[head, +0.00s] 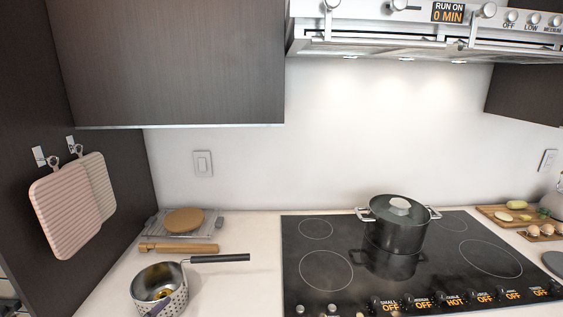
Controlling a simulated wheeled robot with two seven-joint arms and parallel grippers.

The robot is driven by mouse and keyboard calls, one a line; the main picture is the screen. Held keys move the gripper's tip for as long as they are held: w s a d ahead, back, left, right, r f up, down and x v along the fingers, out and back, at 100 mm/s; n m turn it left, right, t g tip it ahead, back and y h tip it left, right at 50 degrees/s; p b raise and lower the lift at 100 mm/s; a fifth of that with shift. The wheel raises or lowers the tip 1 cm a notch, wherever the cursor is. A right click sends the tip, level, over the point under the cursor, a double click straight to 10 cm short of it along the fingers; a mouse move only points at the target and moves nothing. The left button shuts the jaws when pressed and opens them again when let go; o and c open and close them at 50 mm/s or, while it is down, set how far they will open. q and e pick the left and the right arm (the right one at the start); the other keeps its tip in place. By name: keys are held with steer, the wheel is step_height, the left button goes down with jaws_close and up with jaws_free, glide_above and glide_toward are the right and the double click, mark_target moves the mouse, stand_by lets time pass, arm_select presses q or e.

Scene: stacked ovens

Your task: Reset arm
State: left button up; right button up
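Neither of my grippers shows in the head view, and no part of my arms can be made out with certainty. The task names no object. A dark lidded pot (397,226) stands upright on the black glass cooktop (322,255), toward its back. A small saucepan (160,287) with a dark handle stands on the white counter (235,275) at the lower left. Something yellowish lies inside the saucepan.
A range hood (420,45) hangs above the cooktop, beside a dark cabinet (170,65). Two boards (67,212) hang on the left wall. A wooden rolling-pin-like piece (180,248) lies behind the saucepan. Cutting boards with food (512,217) are at right. Counter left of the cooktop is partly clear.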

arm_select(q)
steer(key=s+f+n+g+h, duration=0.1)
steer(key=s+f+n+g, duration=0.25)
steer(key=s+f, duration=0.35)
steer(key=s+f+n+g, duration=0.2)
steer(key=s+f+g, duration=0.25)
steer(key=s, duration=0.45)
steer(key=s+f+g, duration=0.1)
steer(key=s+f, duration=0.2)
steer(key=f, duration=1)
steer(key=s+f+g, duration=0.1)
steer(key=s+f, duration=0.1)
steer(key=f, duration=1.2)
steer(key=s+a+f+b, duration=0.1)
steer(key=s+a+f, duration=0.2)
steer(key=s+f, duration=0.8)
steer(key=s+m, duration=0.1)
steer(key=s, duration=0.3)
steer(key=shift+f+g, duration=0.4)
